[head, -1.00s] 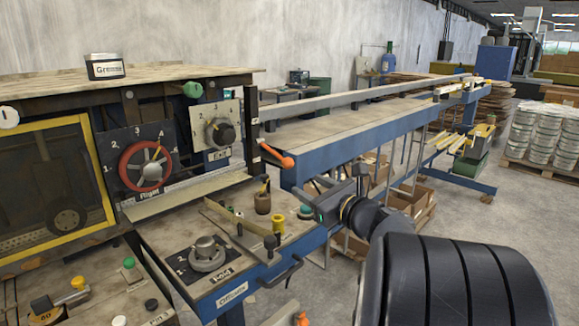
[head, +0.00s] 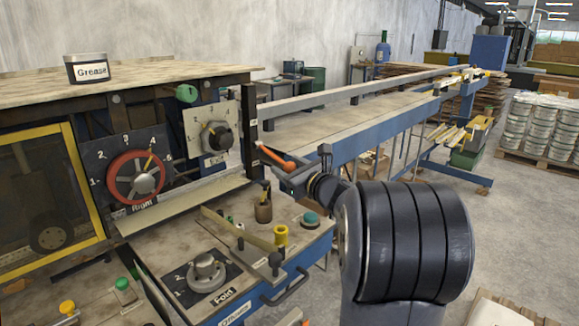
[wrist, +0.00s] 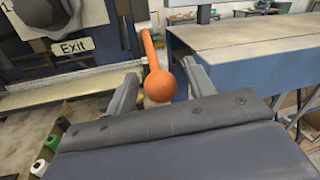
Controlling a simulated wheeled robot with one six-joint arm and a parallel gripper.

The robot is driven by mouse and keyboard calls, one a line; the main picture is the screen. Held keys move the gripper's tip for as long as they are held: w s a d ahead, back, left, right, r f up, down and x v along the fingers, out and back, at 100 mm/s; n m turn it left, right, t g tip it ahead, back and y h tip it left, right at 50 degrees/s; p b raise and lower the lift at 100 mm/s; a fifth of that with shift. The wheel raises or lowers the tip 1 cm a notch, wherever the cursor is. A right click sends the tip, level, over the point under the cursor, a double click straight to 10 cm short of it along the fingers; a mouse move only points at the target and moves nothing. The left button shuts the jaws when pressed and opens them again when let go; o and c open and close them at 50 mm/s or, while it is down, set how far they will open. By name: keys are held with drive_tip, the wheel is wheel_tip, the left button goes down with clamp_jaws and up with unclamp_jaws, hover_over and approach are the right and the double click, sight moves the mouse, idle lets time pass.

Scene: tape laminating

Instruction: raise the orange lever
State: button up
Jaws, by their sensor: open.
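The orange lever (head: 276,157) is on the right end of the machine, beside a dark upright post. It slants down to the right and ends in a round knob. In the wrist view the orange lever (wrist: 159,82) rises from its ball knob, which lies between the two grey fingers. My gripper (head: 300,172) is open around the knob in the head view, partly hidden by my own arm. The open gripper (wrist: 160,78) has a finger on each side of the knob. I cannot tell whether either finger touches it.
A red-ringed dial (head: 137,177) and a grey dial (head: 215,137) are on the machine front. A worktop with a wooden cup (head: 263,209), a yellow knob (head: 280,235) and a teal button (head: 311,219) lies below. A long blue-edged table (head: 340,135) extends behind the lever.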

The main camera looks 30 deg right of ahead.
clamp_jaws()
idle(0.5)
